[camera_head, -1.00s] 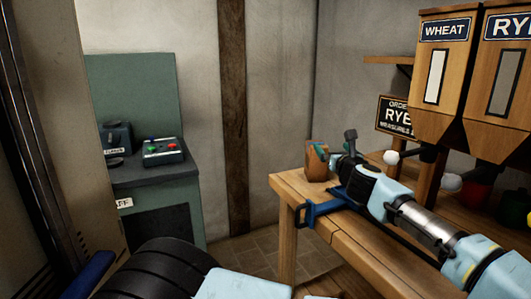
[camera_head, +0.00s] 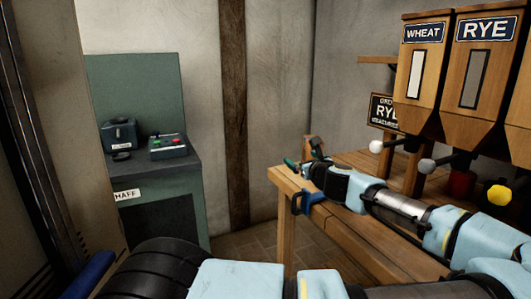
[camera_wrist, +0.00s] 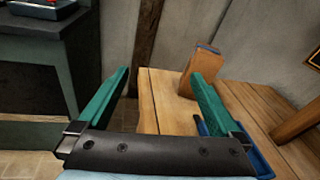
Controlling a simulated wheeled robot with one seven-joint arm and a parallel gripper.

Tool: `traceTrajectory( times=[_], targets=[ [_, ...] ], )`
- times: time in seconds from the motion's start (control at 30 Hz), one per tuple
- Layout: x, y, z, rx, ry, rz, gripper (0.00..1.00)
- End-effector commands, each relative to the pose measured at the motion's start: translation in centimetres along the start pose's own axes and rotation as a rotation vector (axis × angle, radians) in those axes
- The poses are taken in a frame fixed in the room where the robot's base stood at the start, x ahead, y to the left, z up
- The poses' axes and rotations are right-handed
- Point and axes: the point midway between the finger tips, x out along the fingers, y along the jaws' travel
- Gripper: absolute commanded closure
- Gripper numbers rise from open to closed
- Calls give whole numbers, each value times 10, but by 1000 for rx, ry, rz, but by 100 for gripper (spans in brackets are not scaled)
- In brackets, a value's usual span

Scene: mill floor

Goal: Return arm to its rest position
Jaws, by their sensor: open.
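My arm stretches across the right of the head view, low over the wooden bench (camera_head: 345,240). My gripper (camera_head: 292,163) is at the bench's left end. In the wrist view its two green fingers (camera_wrist: 160,75) are spread wide, with nothing held between them. A small wooden block (camera_wrist: 198,72) stands on the bench beyond the right finger, which overlaps part of it. In the head view the block (camera_head: 314,143) is mostly hidden behind my gripper. I cannot tell whether the gripper touches it.
Wheat (camera_head: 421,75) and rye (camera_head: 482,72) hoppers with ball-ended levers hang over the bench's right side. A blue bracket (camera_head: 299,203) is at the bench's near edge. A green cabinet (camera_head: 165,200) with a button box (camera_head: 168,146) stands left. Floor shows between cabinet and bench.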

Motion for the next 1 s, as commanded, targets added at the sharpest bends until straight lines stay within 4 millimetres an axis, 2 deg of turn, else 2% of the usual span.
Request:
traceTrajectory(
  times=[0.03, 0.17, 0.27, 0.33, 0.4, 0.5, 0.6, 0.7, 0.8, 0.9, 1.0],
  targets=[
    [7, 16, -4, -36, 19, 40, 0],
    [20, 62, -20, -143, 71, 155, 0],
    [28, 108, -38, -260, 123, 279, 0],
    [29, 148, -56, -374, 165, 395, 0],
    [24, 188, -77, -507, 210, 529, 0],
    [6, 233, -106, -700, 262, 717, 0],
    [-20, 262, -131, -899, 303, 901, 0],
    [-47, 276, -147, -1091, 332, 1071, 0],
    [-74, 278, -153, -1274, 351, 1224, 0],
    [-97, 272, -149, -1450, 360, 1357, 0],
    [-116, 262, -136, -1618, 358, 1469, 0]
  ],
)
